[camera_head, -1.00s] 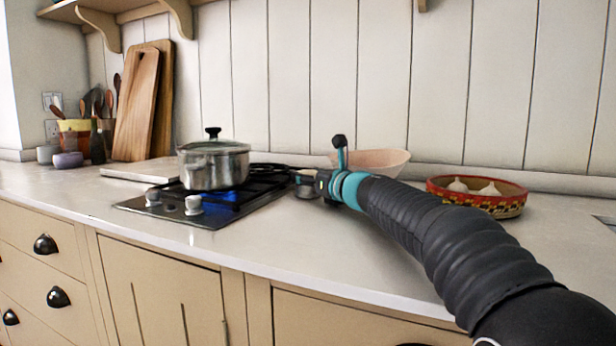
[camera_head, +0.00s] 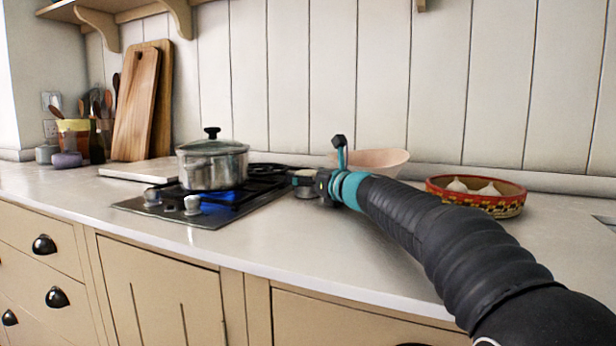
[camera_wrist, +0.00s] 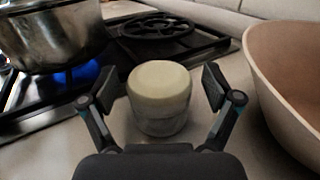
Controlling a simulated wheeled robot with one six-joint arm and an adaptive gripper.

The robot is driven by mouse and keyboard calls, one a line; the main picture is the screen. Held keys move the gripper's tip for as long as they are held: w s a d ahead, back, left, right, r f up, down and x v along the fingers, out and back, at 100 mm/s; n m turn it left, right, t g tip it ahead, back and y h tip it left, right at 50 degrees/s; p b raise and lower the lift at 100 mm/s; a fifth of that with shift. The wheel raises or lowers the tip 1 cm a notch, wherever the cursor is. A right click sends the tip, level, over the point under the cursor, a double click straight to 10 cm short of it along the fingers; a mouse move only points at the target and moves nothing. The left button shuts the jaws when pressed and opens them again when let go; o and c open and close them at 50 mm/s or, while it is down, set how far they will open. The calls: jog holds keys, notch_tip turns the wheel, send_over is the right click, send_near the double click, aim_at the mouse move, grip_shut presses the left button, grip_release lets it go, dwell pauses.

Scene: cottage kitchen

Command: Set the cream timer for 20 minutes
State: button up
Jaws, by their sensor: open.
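The cream timer (camera_wrist: 159,97) stands upright on the worktop in the wrist view, a short cylinder with a pale cream top and a greyer lower part. My gripper (camera_wrist: 161,90) is open, with one finger on each side of the timer and a visible gap at both sides. In the head view my gripper (camera_head: 312,180) is at the right of the hob, and the timer (camera_head: 304,180) shows only in part behind it. Any minute marks on the timer are too blurred to read.
A lidded steel pot (camera_head: 213,165) sits on the hob (camera_head: 182,214) over a blue flame, left of my gripper. A pale pink bowl (camera_wrist: 290,85) stands close at the right. A patterned red basket (camera_head: 476,197) holds garlic bulbs. The front worktop is clear.

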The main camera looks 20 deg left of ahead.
jog(key=v, duration=1.2)
jog(key=w+a+r+n+g+p, duration=0.1)
jog(key=w+a+r+p, duration=0.2)
jog(key=r, duration=0.5)
jog(key=shift+y, duration=0.4)
jog(key=f+b, duration=0.1)
jog(key=f, duration=0.2)
jog(key=f+b, duration=0.1)
jog(key=f, duration=0.3)
jog(key=shift+w+a+f, duration=0.1)
jog(key=shift+a+f, duration=0.1)
jog(key=shift+f, duration=0.1)
jog(key=shift+w+a+f, duration=0.1)
jog(key=shift+a+f, duration=0.05)
jog(key=shift+a, duration=0.1)
jog(key=shift+p+x, duration=0.8)
jog(key=shift+x, duration=2.7)
